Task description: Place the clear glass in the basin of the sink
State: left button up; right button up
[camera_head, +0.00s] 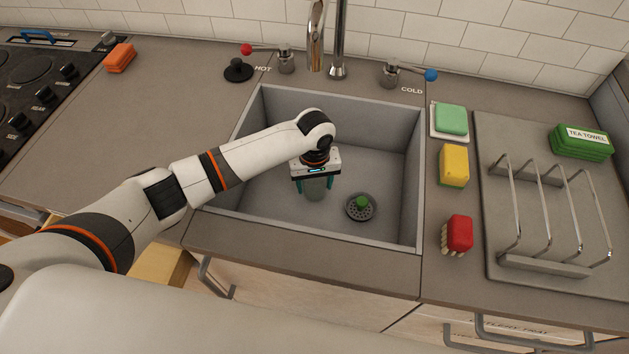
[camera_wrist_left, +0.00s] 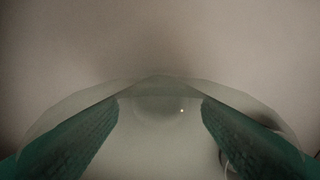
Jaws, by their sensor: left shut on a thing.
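My left gripper (camera_head: 315,186) is inside the grey sink basin (camera_head: 386,175), pointing down, left of the drain. It is shut on the clear glass (camera_head: 315,189), which shows as a pale greenish shape between the teal fingers. In the left wrist view the glass (camera_wrist_left: 155,130) fills the space between the two fingers (camera_wrist_left: 160,130), its rounded rim spreading past them. I cannot tell whether the glass touches the basin floor. My right gripper is not in view.
The tap (camera_head: 317,45) rises behind the basin. A green sponge (camera_head: 451,119), yellow sponge (camera_head: 454,165), red brush (camera_head: 459,233) and wire rack (camera_head: 550,215) stand right. The left counter is mostly clear.

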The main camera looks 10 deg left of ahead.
pick_arm(q)
jog(key=shift+f, duration=0.1)
jog(key=o, duration=1.1)
jog(key=shift+r, duration=3.85)
